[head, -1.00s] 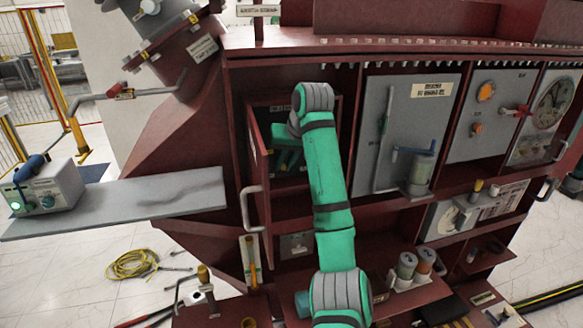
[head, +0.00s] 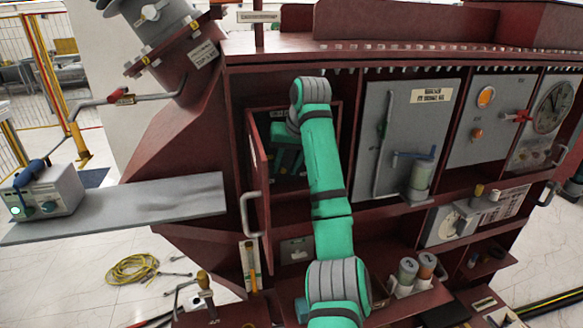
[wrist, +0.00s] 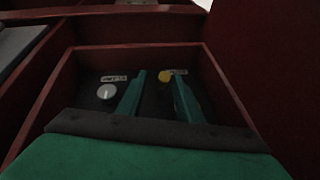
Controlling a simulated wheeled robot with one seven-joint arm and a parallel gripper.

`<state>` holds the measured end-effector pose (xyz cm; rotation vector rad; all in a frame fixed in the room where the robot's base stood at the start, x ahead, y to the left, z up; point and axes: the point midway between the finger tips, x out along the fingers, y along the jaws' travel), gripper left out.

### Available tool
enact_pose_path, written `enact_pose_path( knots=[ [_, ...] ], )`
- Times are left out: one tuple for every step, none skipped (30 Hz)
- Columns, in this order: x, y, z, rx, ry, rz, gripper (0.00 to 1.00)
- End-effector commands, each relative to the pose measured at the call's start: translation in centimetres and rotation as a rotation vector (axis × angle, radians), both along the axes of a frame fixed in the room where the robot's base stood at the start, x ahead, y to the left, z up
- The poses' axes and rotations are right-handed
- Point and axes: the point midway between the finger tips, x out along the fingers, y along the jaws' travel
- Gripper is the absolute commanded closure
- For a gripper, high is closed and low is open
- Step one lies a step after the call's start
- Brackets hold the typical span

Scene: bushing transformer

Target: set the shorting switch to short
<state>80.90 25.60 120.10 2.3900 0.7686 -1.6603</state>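My gripper (wrist: 157,98) reaches into a recessed, dark-panelled box (wrist: 66,72) in the wrist view. A grey round knob (wrist: 107,92) with a white mark sits left of the left finger, below a small label (wrist: 113,78). A yellow knob or handle (wrist: 165,76) shows between the fingertips at the back, beside a second label (wrist: 180,72). More yellow is partly hidden by the right finger. Label text is unreadable, so I cannot tell which is the shorting switch. In the head view my arm mostly covers the box.
The box's open red door (head: 259,175) with a grey handle stands to its left. A closed grey panel (head: 415,130) is to the right. Red walls close around the box. A grey shelf (head: 150,205) with a device (head: 45,195) juts out left.

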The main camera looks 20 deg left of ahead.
Motion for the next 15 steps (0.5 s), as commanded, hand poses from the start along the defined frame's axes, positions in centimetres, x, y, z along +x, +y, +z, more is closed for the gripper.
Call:
enact_pose_path(
  knots=[
    [-0.1,0.2,0.0,0.0,0.001,0.002,0.68],
    [-0.1,0.2,0.0,0.0,0.0,0.003,0.68],
    [-0.1,0.2,0.0,0.0,0.001,0.004,0.68],
    [-0.1,0.2,-0.1,0.0,0.001,0.005,0.68],
    [-0.1,0.2,-0.1,-0.001,0.002,0.005,0.68],
    [-0.1,0.2,0.0,-0.001,0.002,0.005,0.68],
    [-0.2,0.2,0.0,-0.001,0.002,0.005,0.68],
    [-0.2,0.2,0.1,-0.001,0.001,0.006,0.68],
    [-0.2,0.1,0.4,0.0,0.001,0.006,0.68],
    [-0.3,0.0,0.6,0.001,0.0,0.006,0.68],
    [-0.3,-0.1,0.9,0.0,0.0,0.005,0.68],
    [-0.4,-0.3,1.4,0.0,-0.001,0.004,0.68],
    [-0.5,-0.5,1.8,0.0,-0.001,0.004,0.68],
    [-0.7,-0.6,2.3,0.0,-0.001,0.005,0.68],
    [-0.9,-0.9,3.0,-0.002,-0.003,0.004,0.68]
  ],
)
